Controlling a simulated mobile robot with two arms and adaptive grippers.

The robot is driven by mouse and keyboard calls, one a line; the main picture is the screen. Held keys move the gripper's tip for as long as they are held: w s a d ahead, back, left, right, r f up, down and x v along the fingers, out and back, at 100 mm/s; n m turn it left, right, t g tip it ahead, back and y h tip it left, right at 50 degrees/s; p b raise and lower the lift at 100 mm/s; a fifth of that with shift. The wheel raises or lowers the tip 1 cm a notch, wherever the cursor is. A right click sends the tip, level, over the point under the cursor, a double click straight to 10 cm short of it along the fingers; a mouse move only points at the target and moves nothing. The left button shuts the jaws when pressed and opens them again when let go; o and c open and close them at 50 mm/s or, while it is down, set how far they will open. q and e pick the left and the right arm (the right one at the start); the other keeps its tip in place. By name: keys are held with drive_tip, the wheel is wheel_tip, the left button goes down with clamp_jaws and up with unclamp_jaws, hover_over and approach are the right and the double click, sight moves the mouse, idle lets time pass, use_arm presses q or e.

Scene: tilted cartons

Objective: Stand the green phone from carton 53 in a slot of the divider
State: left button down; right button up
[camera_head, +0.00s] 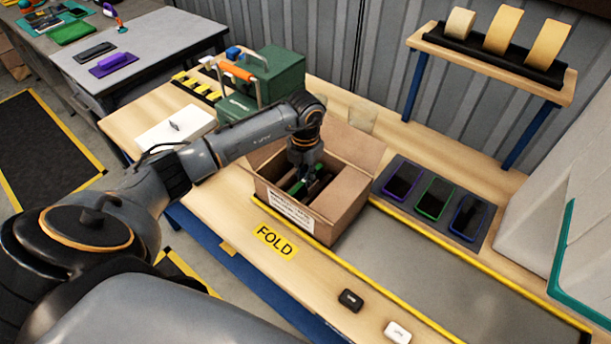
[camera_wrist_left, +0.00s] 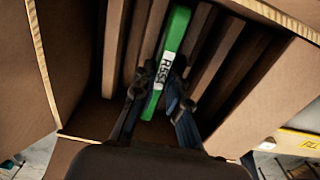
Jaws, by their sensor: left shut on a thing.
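A tilted open carton (camera_head: 330,212) stands on the wooden bench; I cannot read its label as a number. My left arm reaches into it from the left. My left gripper (camera_head: 302,170) is down inside the carton. In the left wrist view the left gripper (camera_wrist_left: 158,82) is shut on the green phone (camera_wrist_left: 178,30), a narrow green edge with a white printed label. Brown upright divider walls (camera_wrist_left: 208,55) stand on both sides of the phone. My right gripper is not in view.
A dark mat (camera_head: 468,232) right of the carton holds purple, green and blue-rimmed phones. A green case (camera_head: 275,75) stands behind my arm. A tape rack (camera_head: 490,55) is at the back right. The grey strip in front is mostly clear.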

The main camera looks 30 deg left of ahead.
use_arm(q)
drive_tip(key=shift+f, duration=0.25)
idle(0.6)
drive_tip(key=c, duration=1.3)
unclamp_jaws()
wheel_tip(320, 180, up, 12)
drive_tip(key=shift+a, duration=0.1)
